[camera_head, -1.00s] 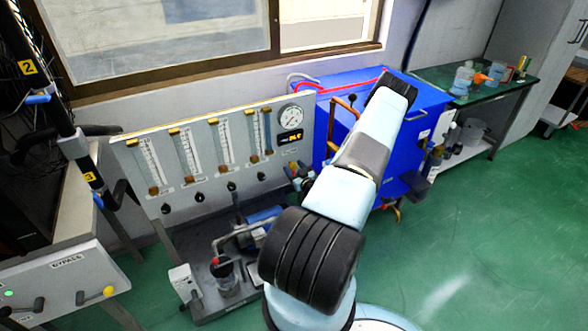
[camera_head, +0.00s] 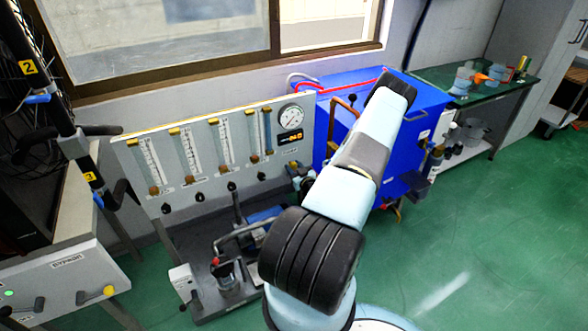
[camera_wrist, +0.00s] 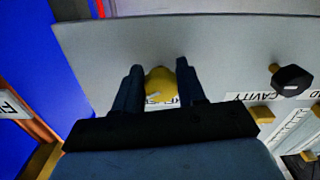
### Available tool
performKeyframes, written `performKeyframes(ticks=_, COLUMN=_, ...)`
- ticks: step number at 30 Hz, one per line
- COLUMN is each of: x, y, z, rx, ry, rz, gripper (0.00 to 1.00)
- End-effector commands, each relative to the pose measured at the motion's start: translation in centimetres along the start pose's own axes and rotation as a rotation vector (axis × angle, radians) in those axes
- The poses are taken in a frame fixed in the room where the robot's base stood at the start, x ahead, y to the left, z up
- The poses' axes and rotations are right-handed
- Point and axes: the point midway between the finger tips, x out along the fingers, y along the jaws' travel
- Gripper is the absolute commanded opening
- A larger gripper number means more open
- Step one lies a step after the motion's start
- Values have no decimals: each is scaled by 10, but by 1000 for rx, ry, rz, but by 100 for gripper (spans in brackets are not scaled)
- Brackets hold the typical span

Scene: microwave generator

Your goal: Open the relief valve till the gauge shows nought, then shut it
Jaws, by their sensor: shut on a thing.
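In the wrist view, the two dark fingers of my gripper (camera_wrist: 159,68) stand on either side of a yellow knob (camera_wrist: 159,84) on the grey panel. They are shut on it. A label under the knob is partly hidden by the fingers. In the head view, my gripper (camera_head: 299,178) is at the panel's lower right, partly hidden by my arm. The round white gauge (camera_head: 291,117) sits at the panel's upper right, above a small black display (camera_head: 290,137) with orange digits. The needle and digits are too small to read.
The grey panel (camera_head: 180,135) carries several flow tubes and black knobs. A blue cabinet (camera_head: 425,110) stands right beside it. A pump unit (camera_head: 235,255) is below. In the wrist view, a black knob (camera_wrist: 291,80) is to the right. The green floor at right is clear.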

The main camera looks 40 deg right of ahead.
Motion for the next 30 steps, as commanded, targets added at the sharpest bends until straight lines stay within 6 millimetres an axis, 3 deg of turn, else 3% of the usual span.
performKeyframes(ticks=18, x=0, y=-3, z=0, rx=428, ry=-2, rz=-1, gripper=9)
performKeyframes(ticks=30, x=0, y=-4, z=0, rx=476, ry=-3, rz=-2, gripper=9)
